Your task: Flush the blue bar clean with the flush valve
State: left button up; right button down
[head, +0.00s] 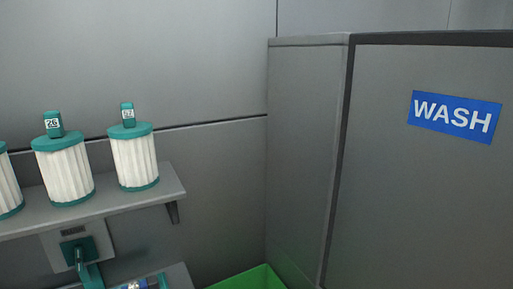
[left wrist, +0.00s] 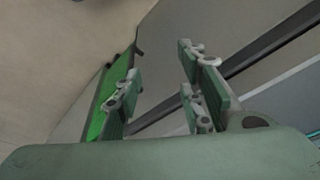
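No blue bar can be made out with certainty; a small part-blue object (head: 145,284) shows at the bottom edge of the head view, mostly cut off. A teal lever on a wall plate (head: 78,250) is under the shelf at lower left; I cannot tell whether it is the flush valve. My left gripper (left wrist: 160,75) shows only in the left wrist view. Its fingers are apart with nothing between them. My right gripper is in neither view.
A grey shelf (head: 115,208) holds white pleated filters with teal caps, two fully visible (head: 63,172) (head: 134,160). A grey cabinet (head: 410,190) with a blue WASH sign (head: 456,116) stands at right. A green bin (head: 250,279) is at bottom centre.

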pick_arm(q)
jog(key=s+f+g, duration=0.1)
jog(key=s+f, duration=0.1)
jog(key=f, duration=1)
jog(key=s+f, duration=0.3)
jog(key=f, duration=1)
jog(key=s+a+f+g, duration=0.1)
jog(key=s+a+f, duration=0.2)
jog(key=s+f, duration=0.9)
jog(key=s, duration=0.2)
jog(key=shift+s, duration=0.4)
jog(key=shift+a, duration=0.1)
jog(key=shift+s, duration=0.1)
